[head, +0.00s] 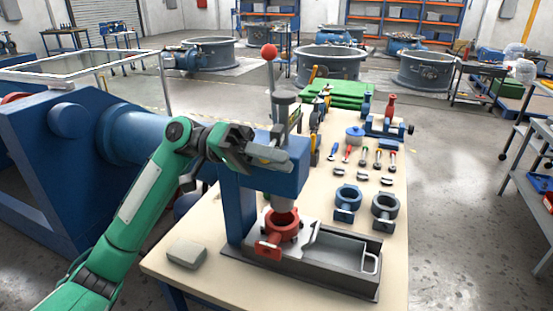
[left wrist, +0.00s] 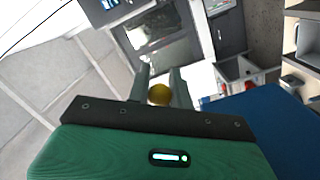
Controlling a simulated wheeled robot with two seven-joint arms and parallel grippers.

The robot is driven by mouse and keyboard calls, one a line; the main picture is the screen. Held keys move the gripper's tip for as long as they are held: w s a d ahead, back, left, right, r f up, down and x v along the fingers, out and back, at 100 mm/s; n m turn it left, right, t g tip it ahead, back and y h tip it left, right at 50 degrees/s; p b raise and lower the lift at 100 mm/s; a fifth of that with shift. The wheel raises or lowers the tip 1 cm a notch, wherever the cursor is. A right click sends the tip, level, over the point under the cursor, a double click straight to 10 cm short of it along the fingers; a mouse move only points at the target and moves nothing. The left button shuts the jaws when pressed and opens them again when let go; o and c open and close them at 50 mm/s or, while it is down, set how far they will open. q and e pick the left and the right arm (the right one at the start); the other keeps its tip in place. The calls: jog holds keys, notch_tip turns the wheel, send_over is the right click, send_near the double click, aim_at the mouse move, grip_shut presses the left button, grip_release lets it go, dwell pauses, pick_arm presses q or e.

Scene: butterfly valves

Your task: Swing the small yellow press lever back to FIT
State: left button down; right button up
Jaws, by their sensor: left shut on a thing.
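The blue press (head: 237,205) stands on the workbench, with a grey cylinder (head: 285,108) on top and a tall lever with a red ball (head: 269,51). My left gripper (head: 280,158) is at the press head, in front of its blue beam. In the left wrist view, a round yellow knob (left wrist: 159,94), which looks like the end of the small press lever, sits between the two fingers of my left gripper (left wrist: 160,82). The fingers are shut on it. In the head view the knob is hidden or too small to tell. I cannot read a FIT mark. My right gripper is not in view.
Under the press ram is a red valve body (head: 282,224) on a dark base beside a grey tray (head: 345,248). A grey block (head: 186,253) lies at the bench's front left.

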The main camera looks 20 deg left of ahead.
pick_arm(q)
jog(key=shift+r, duration=0.1)
jog(key=c, duration=1.5)
grip_release()
jog(key=shift+c, duration=0.2)
jog(key=shift+w+a, duration=0.1)
jog(key=shift+a, duration=0.15)
jog(key=w+a+b, duration=0.1)
jog(key=a, duration=1.2)
jog(key=shift+b, duration=0.4)
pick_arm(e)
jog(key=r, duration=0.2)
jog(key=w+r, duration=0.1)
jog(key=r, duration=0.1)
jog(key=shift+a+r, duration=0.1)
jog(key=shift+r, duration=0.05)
pick_arm(q)
jog(key=shift+a, duration=0.1)
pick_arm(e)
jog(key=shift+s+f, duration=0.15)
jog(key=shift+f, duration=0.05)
